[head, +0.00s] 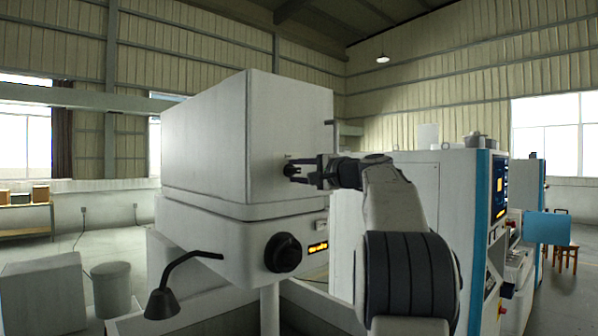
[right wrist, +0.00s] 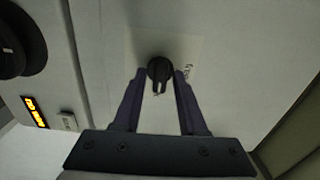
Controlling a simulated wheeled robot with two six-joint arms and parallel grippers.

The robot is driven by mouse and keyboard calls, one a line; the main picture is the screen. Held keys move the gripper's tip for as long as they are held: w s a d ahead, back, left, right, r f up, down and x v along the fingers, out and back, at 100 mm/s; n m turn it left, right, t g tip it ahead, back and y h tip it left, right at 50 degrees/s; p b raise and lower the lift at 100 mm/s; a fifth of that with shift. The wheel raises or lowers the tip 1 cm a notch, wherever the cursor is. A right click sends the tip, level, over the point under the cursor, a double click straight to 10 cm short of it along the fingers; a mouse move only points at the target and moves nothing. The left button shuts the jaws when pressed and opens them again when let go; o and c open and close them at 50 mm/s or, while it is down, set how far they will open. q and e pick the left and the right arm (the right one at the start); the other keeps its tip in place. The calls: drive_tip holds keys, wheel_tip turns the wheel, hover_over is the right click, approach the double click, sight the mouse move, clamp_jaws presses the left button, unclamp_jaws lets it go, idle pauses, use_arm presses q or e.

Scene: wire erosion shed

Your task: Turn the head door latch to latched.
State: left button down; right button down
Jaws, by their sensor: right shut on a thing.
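The head door latch (right wrist: 158,68) is a small black knob on a pale label plate, on the face of the large grey machine head (head: 212,140). In the right wrist view its grip points down the picture, toward my palm. My right gripper (head: 291,170) reaches it from the right in the head view. Its two fingers (right wrist: 160,80) sit on either side of the knob, shut on it. The fingers hide most of the latch in the head view. The lettering on the plate is too small to read. My left gripper is out of view.
Below the head door are a big black dial (head: 283,252) and a lit orange display (head: 318,247). A black gooseneck lamp (head: 163,300) juts out at lower left. A white cabinet with a blue edge (head: 484,200) stands behind my right arm.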

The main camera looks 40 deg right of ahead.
drive_tip(key=shift+d+r+m, duration=0.1)
drive_tip(key=shift+m, duration=0.2)
drive_tip(key=c, duration=0.8)
unclamp_jaws()
drive_tip(key=shift+s, duration=0.1)
drive_tip(key=shift+s+f+b, duration=0.2)
drive_tip(key=shift+s+b, duration=0.15)
drive_tip(key=s+b, duration=0.1)
drive_tip(key=s, duration=0.2)
drive_tip(key=s+b, duration=0.2)
drive_tip(key=s, duration=0.1)
drive_tip(key=s+b, duration=0.1)
drive_tip(key=s, duration=0.2)
drive_tip(key=shift+s+d+r, duration=0.15)
drive_tip(key=shift+s+d, duration=0.15)
drive_tip(key=shift+d, duration=0.1)
